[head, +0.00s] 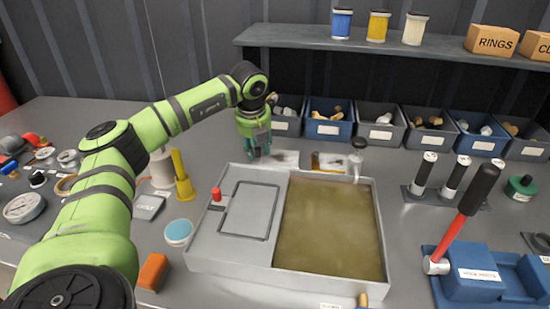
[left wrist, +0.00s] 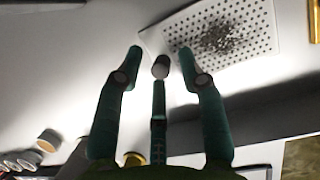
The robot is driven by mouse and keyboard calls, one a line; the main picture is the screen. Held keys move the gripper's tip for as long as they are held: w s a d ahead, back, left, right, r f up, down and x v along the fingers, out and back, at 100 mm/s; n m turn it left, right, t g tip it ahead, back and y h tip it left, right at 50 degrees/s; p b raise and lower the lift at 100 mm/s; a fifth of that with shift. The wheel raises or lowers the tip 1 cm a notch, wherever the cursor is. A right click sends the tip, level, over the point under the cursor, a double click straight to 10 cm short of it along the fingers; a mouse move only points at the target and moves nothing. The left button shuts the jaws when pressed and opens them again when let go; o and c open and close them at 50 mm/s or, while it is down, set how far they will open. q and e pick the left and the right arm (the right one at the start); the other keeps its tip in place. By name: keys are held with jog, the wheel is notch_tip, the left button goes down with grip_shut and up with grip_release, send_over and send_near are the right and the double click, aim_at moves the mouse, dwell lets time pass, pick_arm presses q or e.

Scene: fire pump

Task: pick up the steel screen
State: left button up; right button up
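The steel screen (left wrist: 225,35) is a pale perforated plate with a patch of dark grit on it, lying on the grey bench. In the head view it is the whitish plate (head: 286,159) behind the wash tray, partly beside my gripper. My left gripper (head: 259,150) points down at the screen's left end. In the left wrist view its green fingers (left wrist: 160,62) are spread, with the screen's near left corner just beyond them. My right gripper is not in view.
A grey tray (head: 230,262) with murky liquid stands in front of the screen. A brass-coloured plate (head: 328,162) and a tap (head: 356,158) are to the right. Several bins (head: 378,126) line the back. A yellow bottle (head: 182,178) stands left.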

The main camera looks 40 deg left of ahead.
pick_arm(q)
grip_shut()
jog(key=shift+d+r, duration=0.1)
jog(key=shift+r, duration=0.05)
